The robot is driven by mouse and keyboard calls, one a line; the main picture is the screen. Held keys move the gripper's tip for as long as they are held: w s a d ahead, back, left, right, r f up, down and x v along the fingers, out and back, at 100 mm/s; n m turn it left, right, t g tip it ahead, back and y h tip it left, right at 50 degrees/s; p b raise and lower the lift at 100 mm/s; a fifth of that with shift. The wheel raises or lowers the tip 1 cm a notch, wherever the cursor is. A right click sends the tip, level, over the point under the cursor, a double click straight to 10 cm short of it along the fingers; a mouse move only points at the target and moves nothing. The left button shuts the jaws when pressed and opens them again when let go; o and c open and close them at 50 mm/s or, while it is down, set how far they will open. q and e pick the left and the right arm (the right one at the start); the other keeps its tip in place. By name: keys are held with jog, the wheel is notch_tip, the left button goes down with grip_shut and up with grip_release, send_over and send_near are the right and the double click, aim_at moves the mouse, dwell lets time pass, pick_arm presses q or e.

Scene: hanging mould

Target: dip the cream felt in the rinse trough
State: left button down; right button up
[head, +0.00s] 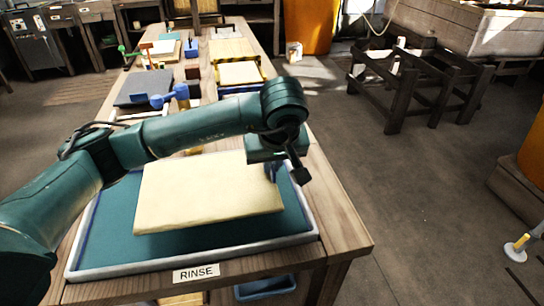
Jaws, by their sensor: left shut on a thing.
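The cream felt (205,195) is a flat, pale rectangular sheet over the rinse trough, lying slightly slanted in the picture. The rinse trough (255,246) is a shallow tray with a light rim and blue-green inside; a "RINSE" label (196,273) is on the front. My left gripper (272,171) is at the felt's right end and is shut on it. Its fingers are partly hidden by the wrist. I cannot tell whether the felt's underside touches the water. My right gripper is not in view.
The trough sits at the near end of a long wooden table (345,236). Beyond my arm are a dark grey slab (146,87), a blue-handled tool (170,96) and a yellow-and-black edged frame (238,73). A dark wooden stand (420,85) is on the floor at the right.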

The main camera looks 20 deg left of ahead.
pick_arm(q)
notch_tip(320, 180, down, 11)
jog(key=b, duration=0.8)
jog(key=shift+r, duration=0.15)
jog(key=shift+f+b, duration=0.3)
jog(key=shift+b, duration=0.2)
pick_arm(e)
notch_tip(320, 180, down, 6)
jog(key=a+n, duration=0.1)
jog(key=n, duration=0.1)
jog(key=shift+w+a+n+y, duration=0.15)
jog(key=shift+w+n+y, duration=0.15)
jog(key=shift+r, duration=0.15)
